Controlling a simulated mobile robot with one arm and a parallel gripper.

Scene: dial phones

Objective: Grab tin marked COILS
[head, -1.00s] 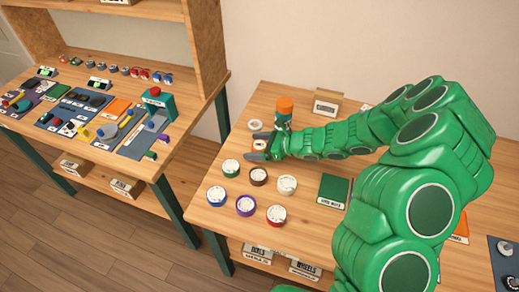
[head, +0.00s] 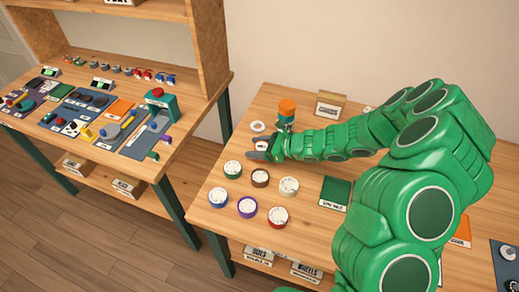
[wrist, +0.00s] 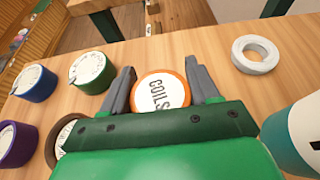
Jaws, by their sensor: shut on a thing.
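The tin marked COILS (wrist: 160,92) has a white lid with black lettering and an orange rim. In the wrist view it stands upright between the two grey fingers of my gripper (wrist: 160,76), which is shut on it. In the head view my gripper (head: 264,152) is low over the table, and the tin is small and partly hidden there. Whether the tin touches the table is hard to tell.
Several round dial tins, including a green one (wrist: 91,72) and a blue one (wrist: 35,83), stand near my gripper. A white ring (wrist: 255,54) lies to the right in the wrist view.

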